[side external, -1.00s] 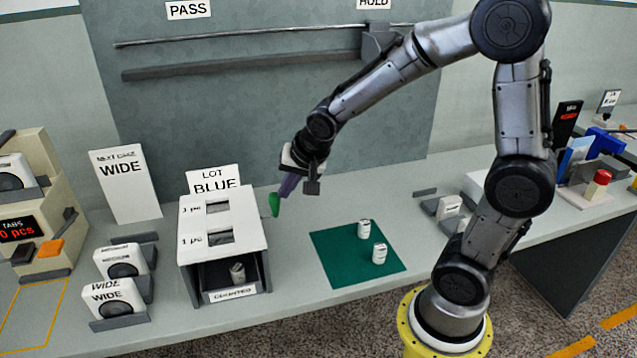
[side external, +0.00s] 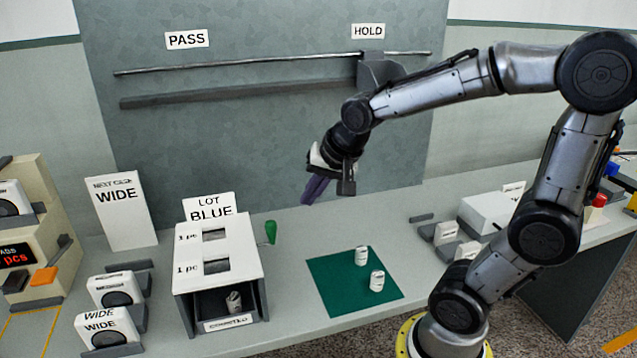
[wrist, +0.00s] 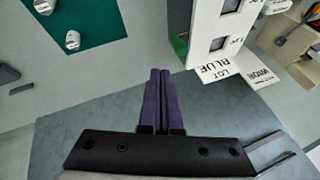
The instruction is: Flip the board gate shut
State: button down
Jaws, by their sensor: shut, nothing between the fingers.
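A tall grey board (side external: 270,130) stands behind the bench, with a PASS label (side external: 187,39) at left and a HOLD label (side external: 368,31) at right. A thin rod (side external: 240,64) runs across it above a dark grey ledge (side external: 230,95). A grey block (side external: 378,72) sits at the rod's right part, below HOLD; whether this is the gate is unclear. My gripper (side external: 308,198) is shut and empty, above the bench in front of the board, well below and left of the block. Its purple fingers are together in the wrist view (wrist: 160,75).
A white LOT BLUE box (side external: 215,240) stands left of my gripper, with a green-knobbed lever (side external: 270,232) at its right side. A green mat (side external: 335,295) carries two small white cylinders. A WIDE card (side external: 120,208) stands at left.

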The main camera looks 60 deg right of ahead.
jog(key=shift+v, duration=2.05)
jog(key=s+a+f+n, duration=0.1)
jog(key=s+a+n, duration=0.2)
jog(key=s+n, duration=0.3)
jog(key=s+a+f+n+y, duration=0.1)
jog(key=s+a+n, duration=0.2)
jog(key=s+n, duration=0.2)
jog(key=shift+s+a+f+n, duration=0.3)
jog(key=shift+s+n, duration=0.1)
jog(key=shift+s, duration=0.45)
